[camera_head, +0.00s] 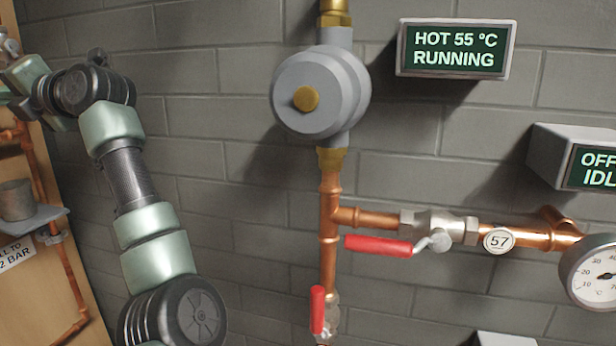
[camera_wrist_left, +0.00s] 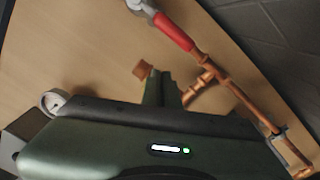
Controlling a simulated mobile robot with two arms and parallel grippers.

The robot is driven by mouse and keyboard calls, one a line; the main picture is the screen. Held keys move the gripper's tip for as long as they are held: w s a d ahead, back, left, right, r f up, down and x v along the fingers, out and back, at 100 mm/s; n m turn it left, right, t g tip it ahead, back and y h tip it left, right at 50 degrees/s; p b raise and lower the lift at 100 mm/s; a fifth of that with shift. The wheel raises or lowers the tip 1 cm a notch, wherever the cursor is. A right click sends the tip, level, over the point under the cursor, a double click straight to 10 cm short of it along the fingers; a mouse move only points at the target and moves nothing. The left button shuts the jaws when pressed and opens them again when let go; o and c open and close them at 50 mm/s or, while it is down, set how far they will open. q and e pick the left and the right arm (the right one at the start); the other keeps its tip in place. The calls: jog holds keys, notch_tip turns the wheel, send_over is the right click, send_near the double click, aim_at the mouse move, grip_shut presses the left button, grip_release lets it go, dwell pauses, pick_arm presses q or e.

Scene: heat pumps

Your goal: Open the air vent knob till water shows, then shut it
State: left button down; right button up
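In the left wrist view, my left gripper (camera_wrist_left: 161,72) points at a wooden board, its two dark green fingers close together. A small brown, block-like piece (camera_wrist_left: 142,69) shows beside the fingertips; I cannot tell whether it is the air vent knob or whether they touch it. A copper pipe (camera_wrist_left: 232,88) with a red lever handle (camera_wrist_left: 172,32) runs past the fingers. In the head view my left arm reaches to the upper left edge, where the gripper is mostly cut off. I see no water. My right gripper is not in view.
A wooden board (camera_head: 50,262) at left carries a grey cup (camera_head: 16,199) on a small shelf. A grey pump (camera_head: 318,92), red-handled valves (camera_head: 378,245), a gauge (camera_head: 597,275) and a "HOT 55 °C RUNNING" sign (camera_head: 456,50) are on the brick wall.

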pick_arm(q)
jog(key=v, duration=0.6)
jog(key=shift+w+b, duration=0.3)
jog(key=shift+b, duration=0.1)
jog(key=shift+r, duration=0.1)
